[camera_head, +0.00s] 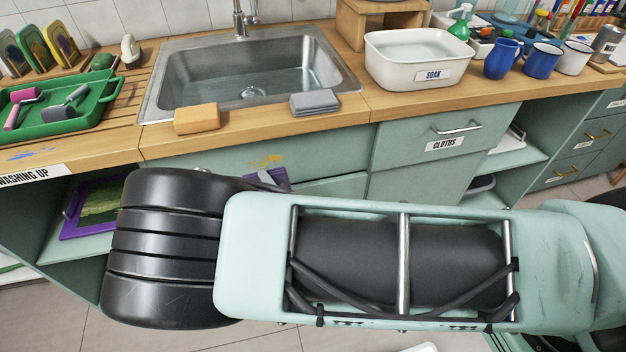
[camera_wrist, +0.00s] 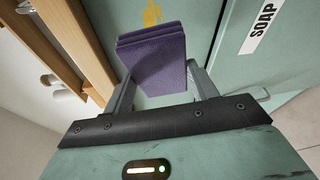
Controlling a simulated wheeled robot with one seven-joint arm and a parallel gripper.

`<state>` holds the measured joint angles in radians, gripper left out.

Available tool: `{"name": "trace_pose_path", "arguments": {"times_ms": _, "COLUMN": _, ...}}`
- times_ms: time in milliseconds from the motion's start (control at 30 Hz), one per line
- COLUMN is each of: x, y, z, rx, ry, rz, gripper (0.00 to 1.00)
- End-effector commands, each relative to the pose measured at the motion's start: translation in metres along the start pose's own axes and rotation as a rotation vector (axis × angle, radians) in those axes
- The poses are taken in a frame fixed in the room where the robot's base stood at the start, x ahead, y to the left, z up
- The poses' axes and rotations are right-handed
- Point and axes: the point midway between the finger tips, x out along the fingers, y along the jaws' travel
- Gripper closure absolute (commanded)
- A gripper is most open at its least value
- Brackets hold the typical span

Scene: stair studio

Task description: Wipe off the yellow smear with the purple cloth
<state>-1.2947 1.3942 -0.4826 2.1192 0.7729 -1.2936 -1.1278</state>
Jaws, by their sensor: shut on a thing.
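The yellow smear (camera_head: 266,161) is on the green cabinet front below the sink. It also shows at the top of the wrist view (camera_wrist: 152,14), just beyond the cloth. The purple cloth (camera_wrist: 152,60) is a folded block between the two fingers of my gripper (camera_wrist: 160,76), which is shut on it. In the head view a small part of the cloth (camera_head: 279,176) shows just below the smear. My arm hides most of the gripper there. I cannot tell whether the cloth touches the cabinet front.
The wooden counter edge (camera_head: 350,116) runs above the smear, with an orange sponge (camera_head: 197,119) and a grey cloth (camera_head: 314,102) on it. The sink (camera_head: 250,75) is behind them. A white SOAK basin (camera_head: 418,58) stands right. The CLOTHS drawer (camera_head: 445,133) has a protruding handle.

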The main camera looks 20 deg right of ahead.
Motion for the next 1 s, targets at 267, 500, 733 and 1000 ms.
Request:
{"name": "trace_pose_path", "arguments": {"times_ms": 267, "x": -0.004, "y": -0.001, "z": -0.038, "rx": -0.044, "ry": 0.117, "rz": 0.089, "gripper": 0.60}}
{"name": "trace_pose_path", "arguments": {"times_ms": 500, "x": 0.016, "y": 0.001, "z": -0.033, "rx": -0.042, "ry": 0.116, "rz": 0.090, "gripper": 0.60}}
{"name": "trace_pose_path", "arguments": {"times_ms": 733, "x": 0.037, "y": 0.003, "z": -0.026, "rx": -0.041, "ry": 0.115, "rz": 0.089, "gripper": 0.60}}
{"name": "trace_pose_path", "arguments": {"times_ms": 1000, "x": 0.051, "y": 0.005, "z": -0.022, "rx": -0.042, "ry": 0.115, "rz": 0.088, "gripper": 0.60}}
